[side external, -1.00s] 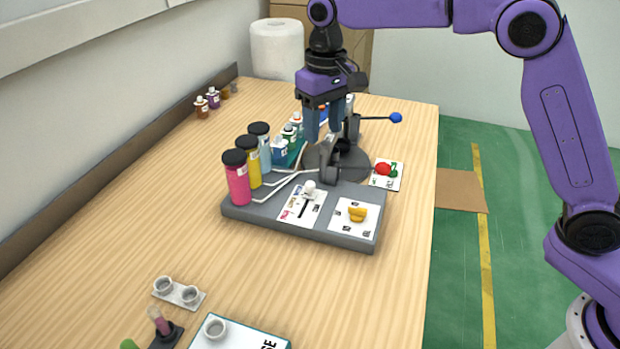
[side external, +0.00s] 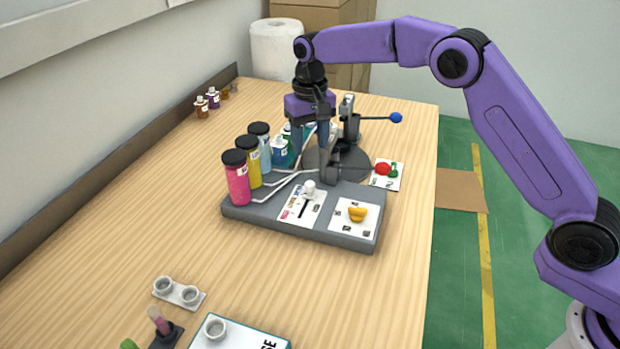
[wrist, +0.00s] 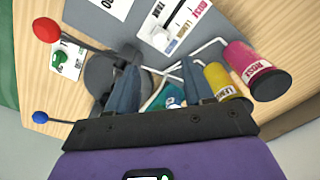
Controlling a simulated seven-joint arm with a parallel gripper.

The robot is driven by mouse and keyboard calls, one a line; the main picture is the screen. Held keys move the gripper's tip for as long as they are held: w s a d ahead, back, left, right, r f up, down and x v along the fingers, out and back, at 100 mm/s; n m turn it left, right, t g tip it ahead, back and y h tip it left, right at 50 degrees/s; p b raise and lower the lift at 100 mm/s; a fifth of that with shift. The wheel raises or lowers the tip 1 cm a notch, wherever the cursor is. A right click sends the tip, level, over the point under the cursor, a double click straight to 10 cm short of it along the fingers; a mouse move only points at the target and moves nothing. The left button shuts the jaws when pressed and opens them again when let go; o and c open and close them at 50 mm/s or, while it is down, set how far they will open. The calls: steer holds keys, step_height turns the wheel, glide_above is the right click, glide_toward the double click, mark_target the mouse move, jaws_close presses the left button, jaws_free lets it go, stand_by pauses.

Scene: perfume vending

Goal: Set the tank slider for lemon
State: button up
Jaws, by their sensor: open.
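The tank slider (side external: 309,188) is a white knob on a slot in a white card (side external: 299,209) with coloured labels, on the grey machine base (side external: 270,216). The knob sits at the slot's far end. In the wrist view the tank card (wrist: 176,24) is at the top. The yellow lemon tank (side external: 247,163) stands between the pink tank (side external: 237,180) and the pale blue tank (side external: 259,148); its label shows in the wrist view (wrist: 225,90). My gripper (wrist: 160,82) is open and empty, above the machine behind the tanks and slider, apart from the knob.
A yellow knob (side external: 357,213) sits on a card right of the slider. A red ball (side external: 383,169) and a blue-tipped lever (side external: 396,118) stick out at the right. White tubes run from the tanks.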

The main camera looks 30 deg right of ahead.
mark_target(310, 183)
step_height(310, 183, down, 11)
steer(key=shift+f, duration=0.1)
stand_by(0.3)
